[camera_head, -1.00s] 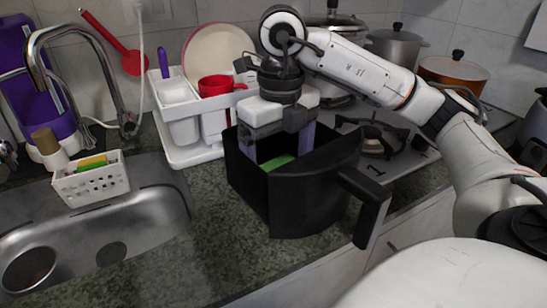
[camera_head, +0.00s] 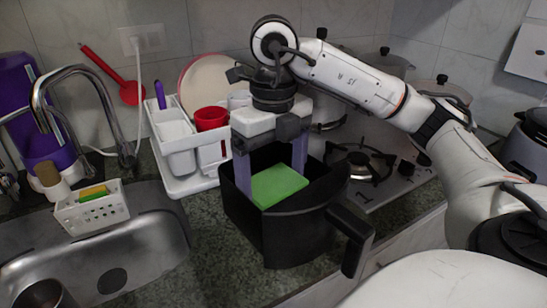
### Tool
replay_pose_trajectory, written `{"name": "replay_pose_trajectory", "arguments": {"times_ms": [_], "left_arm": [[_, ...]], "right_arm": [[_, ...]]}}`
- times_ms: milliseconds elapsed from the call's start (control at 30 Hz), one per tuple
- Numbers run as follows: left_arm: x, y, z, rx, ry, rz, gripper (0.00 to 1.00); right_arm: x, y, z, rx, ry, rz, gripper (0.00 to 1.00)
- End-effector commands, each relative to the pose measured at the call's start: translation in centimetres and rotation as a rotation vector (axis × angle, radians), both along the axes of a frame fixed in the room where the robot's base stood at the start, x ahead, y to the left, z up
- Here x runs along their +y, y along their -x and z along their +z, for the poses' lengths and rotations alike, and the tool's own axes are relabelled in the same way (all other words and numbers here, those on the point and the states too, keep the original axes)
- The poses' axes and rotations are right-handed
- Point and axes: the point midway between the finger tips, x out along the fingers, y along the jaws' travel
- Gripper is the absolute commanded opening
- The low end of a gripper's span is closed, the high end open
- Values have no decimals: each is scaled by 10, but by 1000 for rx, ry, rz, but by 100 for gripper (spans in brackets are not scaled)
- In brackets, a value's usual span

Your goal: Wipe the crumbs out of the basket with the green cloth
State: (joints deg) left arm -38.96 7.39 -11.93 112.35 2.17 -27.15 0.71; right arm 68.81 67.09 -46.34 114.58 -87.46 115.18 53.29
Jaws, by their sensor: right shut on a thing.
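The black basket (camera_head: 285,235) stands on the counter with its handle toward the lower right. The green cloth (camera_head: 280,186) is a flat, block-like piece inside the basket's opening. My right gripper (camera_head: 272,180) points down into the basket, with one purple-grey finger at each side of the cloth, and is shut on it. The cloth sits near the rim height, and I cannot tell whether it touches the basket walls. No crumbs can be made out; the basket floor is hidden. My left gripper is out of view.
A white dish rack (camera_head: 187,183) with a red cup (camera_head: 211,118) and a plate stands behind left. The sink (camera_head: 125,250) and a white sponge holder (camera_head: 92,208) are at left. A stove burner (camera_head: 360,162) is at right, with pots behind.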

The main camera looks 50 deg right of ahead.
Motion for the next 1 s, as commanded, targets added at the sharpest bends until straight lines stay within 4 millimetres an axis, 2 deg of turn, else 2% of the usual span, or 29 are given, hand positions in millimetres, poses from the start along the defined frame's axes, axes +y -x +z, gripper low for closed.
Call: {"name": "replay_pose_trajectory", "arguments": {"times_ms": [33,367,600,833,1000], "left_arm": [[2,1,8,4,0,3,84],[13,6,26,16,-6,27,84],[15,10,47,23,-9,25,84],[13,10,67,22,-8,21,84],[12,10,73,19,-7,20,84]], "right_arm": [[0,0,11,-1,0,0,63],[0,0,44,-1,0,0,63],[0,0,68,-1,0,0,63],[0,0,89,-2,-1,0,63],[0,0,96,-1,0,-1,63]]}}
